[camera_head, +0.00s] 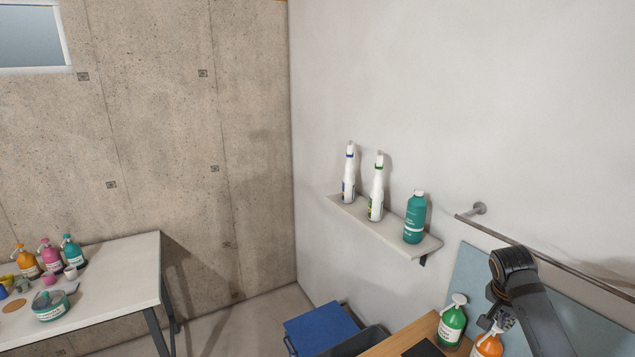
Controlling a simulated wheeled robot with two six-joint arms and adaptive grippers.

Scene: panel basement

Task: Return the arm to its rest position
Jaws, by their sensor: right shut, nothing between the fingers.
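My right arm (540,315) comes in at the lower right, with a dark joint near the wall rail. My right gripper (499,314) shows small and dark, shut and empty, partly hidden by the arm. It is between a green pump bottle (452,322) and an orange pump bottle (488,343); whether it touches either cannot be told. My left gripper is not in view.
A wall shelf (385,229) holds two white spray bottles (349,175) and a teal bottle (415,218). A metal rail (545,258) runs along the wall. A wooden worktop (405,340), blue box (320,328) and white table (120,270) stand below. Floor between is clear.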

